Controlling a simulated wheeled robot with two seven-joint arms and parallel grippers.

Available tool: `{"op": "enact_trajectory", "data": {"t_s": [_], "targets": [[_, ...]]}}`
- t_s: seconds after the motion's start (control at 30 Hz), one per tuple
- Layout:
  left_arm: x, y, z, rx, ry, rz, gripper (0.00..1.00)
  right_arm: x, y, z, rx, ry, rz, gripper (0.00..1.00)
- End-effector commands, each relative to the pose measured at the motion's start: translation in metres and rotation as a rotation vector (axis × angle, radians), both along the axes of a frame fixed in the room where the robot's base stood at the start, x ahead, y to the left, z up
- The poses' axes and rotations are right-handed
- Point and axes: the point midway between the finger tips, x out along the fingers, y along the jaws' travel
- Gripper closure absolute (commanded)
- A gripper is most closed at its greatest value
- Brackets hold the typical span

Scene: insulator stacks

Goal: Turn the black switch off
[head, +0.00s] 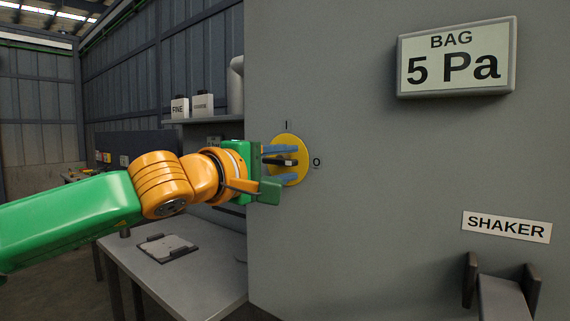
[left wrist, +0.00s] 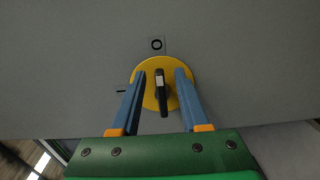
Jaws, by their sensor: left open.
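The black switch (head: 287,162) is a bar handle on a round yellow plate (head: 301,146) on the grey panel. An "I" mark sits above the plate and an "O" mark to its right. In the left wrist view the switch (left wrist: 162,98) lies in line with the "O" (left wrist: 157,44), its white-marked end toward it. My left gripper (head: 283,163) is open at the plate. Its blue fingers (left wrist: 160,95) stand on both sides of the handle, with visible gaps. Whether the fingertips touch the plate I cannot tell. My right gripper is out of view.
The grey panel (head: 390,190) fills the right side. It carries a "BAG 5 Pa" display (head: 456,60), a "SHAKER" label (head: 506,227) and a dark bracketed part below. A table (head: 190,280) stands lower left, with a shelf (head: 205,120) behind it.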

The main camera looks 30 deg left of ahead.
Motion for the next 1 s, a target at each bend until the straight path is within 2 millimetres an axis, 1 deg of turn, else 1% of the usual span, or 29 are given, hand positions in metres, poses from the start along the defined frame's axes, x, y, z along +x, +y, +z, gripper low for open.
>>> {"op": "enact_trajectory", "data": {"t_s": [0.07, 0.13, 0.4, 0.5, 0.6, 0.93, 0.97, 1.0], "targets": [[-0.002, 0.0, 0.0, -0.001, -0.001, 0.0, 0.55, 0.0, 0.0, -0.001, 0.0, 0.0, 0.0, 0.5], [-0.01, 0.001, 0.0, -0.002, -0.004, 0.0, 0.55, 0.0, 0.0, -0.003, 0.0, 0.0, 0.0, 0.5], [-0.059, 0.005, 0.0, -0.003, -0.006, -0.001, 0.55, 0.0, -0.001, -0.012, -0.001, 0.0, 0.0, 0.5], [-0.068, 0.005, -0.001, 0.0, -0.002, 0.0, 0.55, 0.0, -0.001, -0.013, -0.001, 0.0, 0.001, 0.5], [-0.071, 0.006, -0.001, -0.001, 0.0, -0.001, 0.55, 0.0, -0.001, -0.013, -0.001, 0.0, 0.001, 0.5], [-0.07, 0.006, -0.001, -0.002, 0.001, -0.001, 0.55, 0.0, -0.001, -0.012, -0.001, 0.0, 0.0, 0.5], [-0.069, 0.005, -0.002, -0.012, 0.004, -0.009, 0.55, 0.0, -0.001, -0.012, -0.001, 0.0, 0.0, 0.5], [-0.065, 0.002, -0.008, -0.049, 0.012, -0.038, 0.55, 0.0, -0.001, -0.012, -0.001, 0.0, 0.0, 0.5]]}}
